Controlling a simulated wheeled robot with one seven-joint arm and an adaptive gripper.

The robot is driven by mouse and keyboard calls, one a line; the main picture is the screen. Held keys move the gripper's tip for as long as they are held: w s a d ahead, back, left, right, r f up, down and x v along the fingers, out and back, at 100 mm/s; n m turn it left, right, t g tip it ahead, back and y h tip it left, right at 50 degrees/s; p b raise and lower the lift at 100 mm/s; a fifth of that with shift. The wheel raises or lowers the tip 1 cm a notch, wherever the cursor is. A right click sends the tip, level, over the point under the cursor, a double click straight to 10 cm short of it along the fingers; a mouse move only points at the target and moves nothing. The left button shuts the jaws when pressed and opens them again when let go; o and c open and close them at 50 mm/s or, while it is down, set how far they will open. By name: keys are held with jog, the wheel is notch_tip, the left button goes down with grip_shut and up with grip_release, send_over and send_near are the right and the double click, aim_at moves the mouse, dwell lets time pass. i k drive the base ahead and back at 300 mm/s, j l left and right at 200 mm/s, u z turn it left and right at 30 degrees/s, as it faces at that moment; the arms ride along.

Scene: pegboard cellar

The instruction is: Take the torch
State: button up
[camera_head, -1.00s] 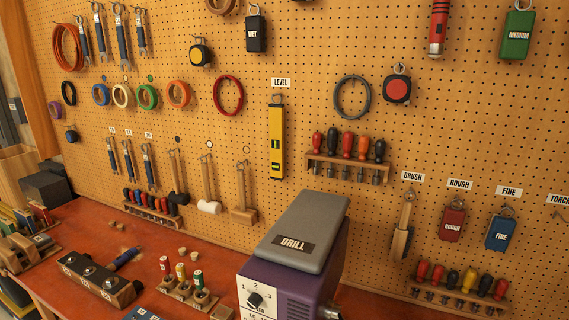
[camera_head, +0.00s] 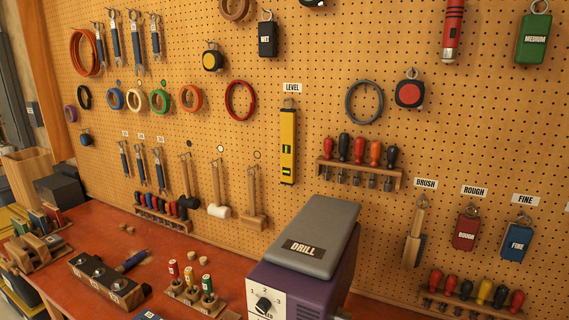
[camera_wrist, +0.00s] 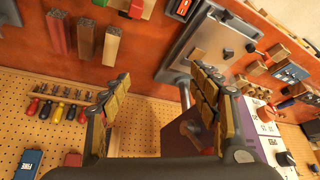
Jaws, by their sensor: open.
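A red cylindrical tool (camera_head: 452,32) that looks like a torch hangs at the top right of the pegboard in the head view. Its upper end is cut off by the frame. A label at the right edge shows only as a sliver, and what hangs below it is out of frame. My gripper (camera_wrist: 160,72) shows in the wrist view with its fingers wide apart and nothing between them. It is over the bench and pegboard area near the purple drill (camera_wrist: 190,130). No torch can be made out in the wrist view.
The purple drill housing with its grey top (camera_head: 313,237) stands on the red bench (camera_head: 108,224) against the pegboard. A screwdriver rack (camera_head: 470,305), a brush (camera_head: 415,237), a red ROUGH block (camera_head: 466,234) and a blue FINE block (camera_head: 516,241) hang at right.

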aim_at(122, 268)
jog(key=u, duration=1.4)
jog(key=i+j, duration=0.3)
jog(key=i, duration=0.2)
jog(key=i+j, duration=0.35)
jog(key=i, duration=0.2)
jog(key=i+j, duration=0.3)
jog(key=i, duration=0.2)
jog(key=i+j, duration=0.3)
jog(key=i, duration=0.2)
jog(key=i+j, duration=0.35)
jog(key=i, duration=0.15)
jog(key=i+j+z, duration=0.1)
jog(key=z, duration=0.35)
jog(key=i+j+z, duration=0.15)
jog(key=z, duration=0.3)
jog(key=i+j+z, duration=0.15)
jog(key=z, duration=0.3)
jog(key=j+z, duration=0.1)
jog(key=z, duration=0.45)
